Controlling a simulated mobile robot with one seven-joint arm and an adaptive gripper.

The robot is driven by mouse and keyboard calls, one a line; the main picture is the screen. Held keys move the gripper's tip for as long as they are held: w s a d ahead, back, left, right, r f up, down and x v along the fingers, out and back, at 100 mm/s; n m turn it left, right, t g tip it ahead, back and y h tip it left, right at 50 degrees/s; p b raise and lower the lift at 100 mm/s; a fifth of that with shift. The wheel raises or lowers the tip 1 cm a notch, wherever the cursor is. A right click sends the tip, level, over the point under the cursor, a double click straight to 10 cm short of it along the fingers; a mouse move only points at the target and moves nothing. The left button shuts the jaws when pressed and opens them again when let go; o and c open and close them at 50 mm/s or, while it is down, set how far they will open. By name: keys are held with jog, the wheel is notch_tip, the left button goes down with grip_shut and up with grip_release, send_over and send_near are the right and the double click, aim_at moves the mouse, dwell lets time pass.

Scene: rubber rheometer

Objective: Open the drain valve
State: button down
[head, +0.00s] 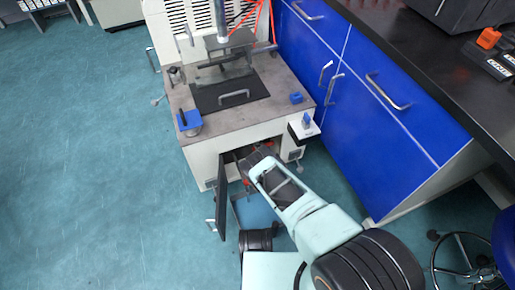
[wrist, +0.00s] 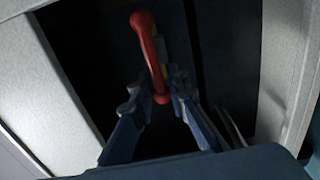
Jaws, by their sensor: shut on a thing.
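The drain valve shows as a red handle (wrist: 148,45) inside a dark compartment, upright and slightly tilted in the wrist view. A small yellow part sits just right of it. My gripper (wrist: 158,95) has its two blue-grey fingers on either side of the handle's lower end and is shut on it. In the head view, my gripper (head: 252,160) is at the open lower compartment of the white machine (head: 208,160). My arm hides most of the compartment's inside there.
The compartment's dark door (head: 222,195) stands open left of my gripper. Pale walls (wrist: 60,75) flank the opening closely in the wrist view. Blue cabinets (head: 365,125) line the right side. The floor at left (head: 80,150) is clear.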

jog(key=c, duration=2)
grip_release()
jog(key=shift+c, duration=0.2)
